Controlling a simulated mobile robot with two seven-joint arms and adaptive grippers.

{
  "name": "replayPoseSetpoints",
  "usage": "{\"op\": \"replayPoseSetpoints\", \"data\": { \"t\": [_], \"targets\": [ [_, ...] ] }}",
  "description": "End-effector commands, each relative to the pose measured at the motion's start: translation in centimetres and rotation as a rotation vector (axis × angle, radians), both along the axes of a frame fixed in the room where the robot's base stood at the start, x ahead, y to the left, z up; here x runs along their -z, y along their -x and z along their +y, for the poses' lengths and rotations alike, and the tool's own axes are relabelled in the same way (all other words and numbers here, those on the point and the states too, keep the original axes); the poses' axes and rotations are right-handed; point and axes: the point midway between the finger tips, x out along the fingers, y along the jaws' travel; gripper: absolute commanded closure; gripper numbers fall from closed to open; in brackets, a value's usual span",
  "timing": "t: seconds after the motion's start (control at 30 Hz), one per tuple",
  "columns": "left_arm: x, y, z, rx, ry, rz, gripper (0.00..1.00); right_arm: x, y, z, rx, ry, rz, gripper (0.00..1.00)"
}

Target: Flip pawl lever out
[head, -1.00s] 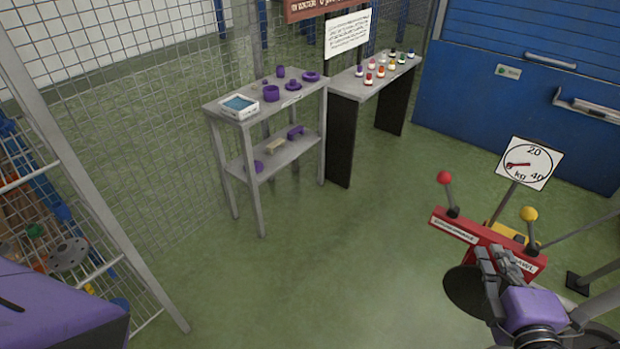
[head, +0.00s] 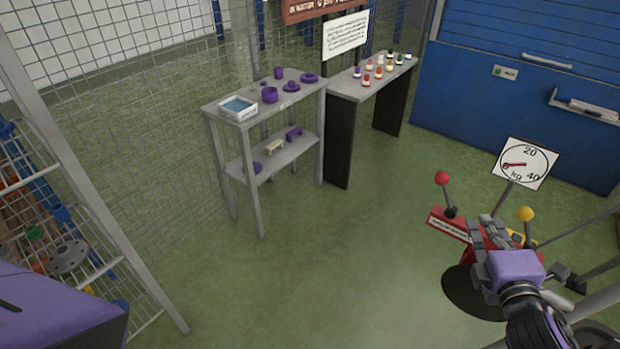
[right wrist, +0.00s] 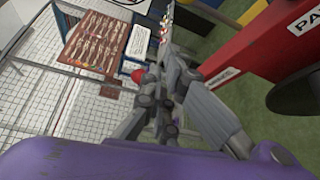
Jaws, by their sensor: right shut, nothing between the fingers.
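A red lever housing (head: 447,225) stands at the right in the head view. A lever with a red knob (head: 442,178) rises from its left end, and one with a yellow knob (head: 525,213) from its right side. My left gripper is out of view.
A white dial sign (head: 525,164) stands behind the levers. A dark round disc (head: 462,292) lies below the housing. A grey shelf (head: 232,168) with purple parts and a narrow bench (head: 350,91) with bottles stand further back. The green floor between is clear.

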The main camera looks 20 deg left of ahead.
Motion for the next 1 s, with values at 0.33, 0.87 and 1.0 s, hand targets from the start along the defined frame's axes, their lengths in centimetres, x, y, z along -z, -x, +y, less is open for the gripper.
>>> {"op": "replayPoseSetpoints", "data": {
  "t": [0.33, 0.87, 1.0],
  "targets": [
    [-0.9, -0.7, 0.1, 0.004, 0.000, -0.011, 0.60, -0.4, -3.5, -1.7, 0.002, 0.004, -0.002, 1.00],
    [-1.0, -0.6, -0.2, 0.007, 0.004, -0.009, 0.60, -0.3, -3.3, -3.1, 0.001, 0.000, 0.001, 1.00],
    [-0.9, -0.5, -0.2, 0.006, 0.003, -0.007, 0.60, -0.3, -3.5, -3.1, 0.001, -0.013, -0.002, 1.00]
  ]
}}
